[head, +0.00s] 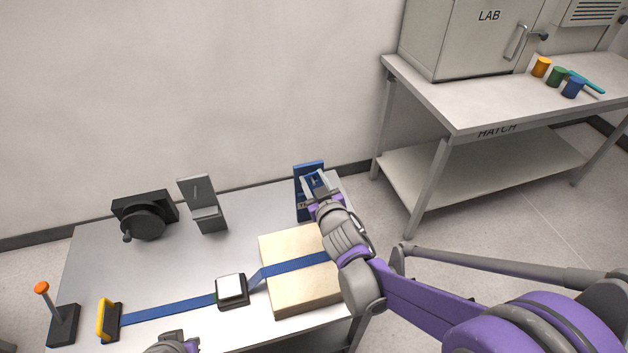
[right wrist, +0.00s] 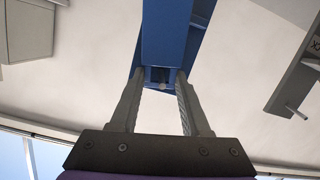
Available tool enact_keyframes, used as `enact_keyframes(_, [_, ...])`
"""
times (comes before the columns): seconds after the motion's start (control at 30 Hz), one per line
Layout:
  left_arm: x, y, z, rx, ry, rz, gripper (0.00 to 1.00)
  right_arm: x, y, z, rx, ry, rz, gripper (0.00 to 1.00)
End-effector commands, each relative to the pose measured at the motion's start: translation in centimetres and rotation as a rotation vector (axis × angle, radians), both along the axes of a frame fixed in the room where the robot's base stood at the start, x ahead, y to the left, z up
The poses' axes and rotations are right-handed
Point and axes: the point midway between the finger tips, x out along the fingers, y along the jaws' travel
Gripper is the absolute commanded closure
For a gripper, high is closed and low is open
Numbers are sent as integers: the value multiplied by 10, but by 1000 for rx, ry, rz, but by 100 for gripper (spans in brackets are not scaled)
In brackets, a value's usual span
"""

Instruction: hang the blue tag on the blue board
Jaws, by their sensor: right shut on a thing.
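The blue board (head: 308,172) stands upright at the far right corner of the steel table. It carries a small white label, partly covered. My right gripper (head: 318,186) is directly in front of the board, shut on the blue tag. In the right wrist view, a bright blue flat piece (right wrist: 168,32), which looks like the tag, lies at the fingertips (right wrist: 162,76), with darker blue board behind it. A small pale round end shows between the fingers. I cannot tell whether the tag hangs on the board. My left gripper (head: 172,344) shows only partly at the bottom edge; its jaws are unclear.
On the table are a wooden block (head: 285,297) under a blue strap (head: 175,308), a white-topped block (head: 231,288), a yellow handle (head: 104,318), an orange-knobbed lever (head: 42,289), a grey stand (head: 203,203) and a black crank (head: 143,218). A bench (head: 440,93) stands at right.

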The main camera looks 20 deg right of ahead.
Motion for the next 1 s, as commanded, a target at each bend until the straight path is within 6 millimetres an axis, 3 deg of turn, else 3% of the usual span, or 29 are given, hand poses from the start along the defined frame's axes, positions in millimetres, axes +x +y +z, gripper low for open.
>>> enact_keyframes(0.47, [0,0,0,0,0,0,100,0,0,0,0,0,0,100])
enact_keyframes(0.5, [0,0,0,0,0,0,100,0,0,0,0,0,0,48])
enact_keyframes(0.67, [0,0,0,0,0,0,100,0,0,0,0,0,0,19])
enact_keyframes(1.0, [0,0,0,0,0,0,100,-3,0,1,0,0,0,19])
